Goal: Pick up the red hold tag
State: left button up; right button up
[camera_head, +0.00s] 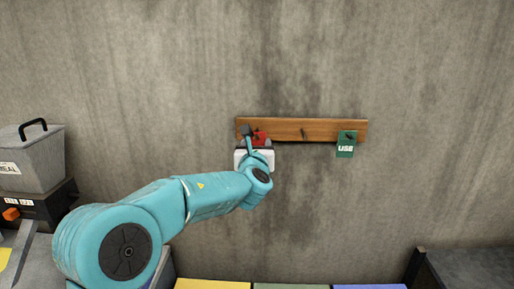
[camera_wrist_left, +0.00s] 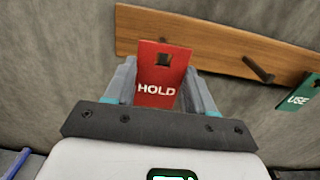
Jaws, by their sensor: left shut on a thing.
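The red hold tag (camera_wrist_left: 160,75) has white HOLD lettering and a square hole near its top. My left gripper (camera_wrist_left: 163,85) is shut on the tag, with one finger on each side of it. The tag is in front of the left part of a wooden peg rail (camera_wrist_left: 215,45) on the wall. In the head view, a bit of the red tag (camera_head: 260,138) shows above my left gripper (camera_head: 257,142), at the left end of the rail (camera_head: 290,128). I cannot tell whether the tag still hangs on a peg. My right gripper is not in view.
A green USE tag (camera_head: 345,148) hangs at the rail's right end. A bare peg (camera_head: 303,132) is mid-rail. A grey lidded box (camera_head: 32,160) stands at the left on a dark unit. Yellow, green and blue panels (camera_head: 212,285) line the bottom edge.

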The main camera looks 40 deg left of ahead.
pick_arm(q)
jog(key=b+v, duration=0.3)
jog(key=v, duration=1.1)
jog(key=shift+s, duration=0.2)
jog(key=shift+d, duration=0.2)
jog(key=shift+r, duration=0.2)
